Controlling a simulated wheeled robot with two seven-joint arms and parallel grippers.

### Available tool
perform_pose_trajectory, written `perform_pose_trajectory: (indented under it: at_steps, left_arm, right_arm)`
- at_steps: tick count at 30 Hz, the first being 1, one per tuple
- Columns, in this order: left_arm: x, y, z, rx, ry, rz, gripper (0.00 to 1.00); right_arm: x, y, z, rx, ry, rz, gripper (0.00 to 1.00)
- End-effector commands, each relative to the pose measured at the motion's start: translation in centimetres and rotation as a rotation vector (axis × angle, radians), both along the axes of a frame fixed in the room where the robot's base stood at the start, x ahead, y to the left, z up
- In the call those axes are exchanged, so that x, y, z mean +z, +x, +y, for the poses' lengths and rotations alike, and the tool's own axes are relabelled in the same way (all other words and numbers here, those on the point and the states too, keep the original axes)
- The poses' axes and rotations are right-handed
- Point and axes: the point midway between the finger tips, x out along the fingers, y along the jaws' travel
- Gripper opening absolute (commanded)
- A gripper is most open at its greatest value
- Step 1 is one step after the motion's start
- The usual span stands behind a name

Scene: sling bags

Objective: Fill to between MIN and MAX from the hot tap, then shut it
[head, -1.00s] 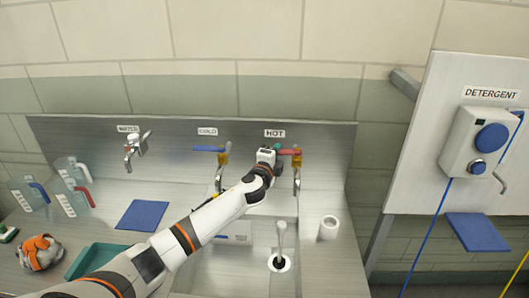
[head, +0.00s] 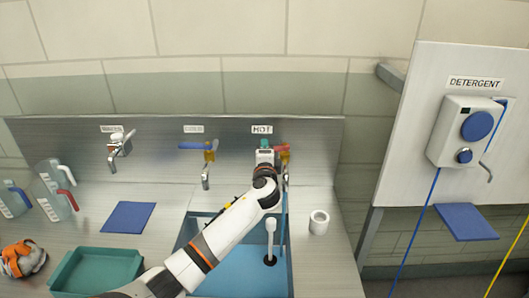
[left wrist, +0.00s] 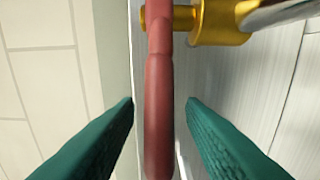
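The hot tap has a brass body (head: 284,157) under the HOT label (head: 262,130). A thin blue stream (head: 284,215) runs from it into the sink (head: 190,232), which holds blue water (head: 235,270). A white standpipe (head: 271,238) stands in the water. The MIN and MAX marks cannot be made out. My left gripper (head: 266,146) is at the hot tap; its arm covers part of the sink. In the left wrist view, the red lever (left wrist: 159,110) lies between my open green fingers (left wrist: 160,108), with gaps on both sides. My right gripper is not in view.
The cold tap (head: 208,160) and water tap (head: 117,148) stand to the left. Jugs (head: 52,190), a blue cloth (head: 128,217) and a green tray (head: 97,272) lie left of the sink. A white roll (head: 319,222) stands right. The detergent dispenser (head: 465,135) hangs further right.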

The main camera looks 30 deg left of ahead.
Motion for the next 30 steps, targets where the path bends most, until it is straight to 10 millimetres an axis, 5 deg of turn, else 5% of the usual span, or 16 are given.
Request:
perform_pose_trajectory:
  at_steps: [10,24,30]
  left_arm:
    - [-0.2,-1.1,-0.7,-0.001,0.001,0.001,0.36]
    - [-0.3,-8.5,-5.0,-0.003,-0.001,0.001,0.36]
    - [-0.1,-10.1,-6.0,-0.001,-0.001,0.001,0.36]
  right_arm:
    - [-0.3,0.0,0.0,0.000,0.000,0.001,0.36]
    - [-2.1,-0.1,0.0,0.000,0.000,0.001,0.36]
    - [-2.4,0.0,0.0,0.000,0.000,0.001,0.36]
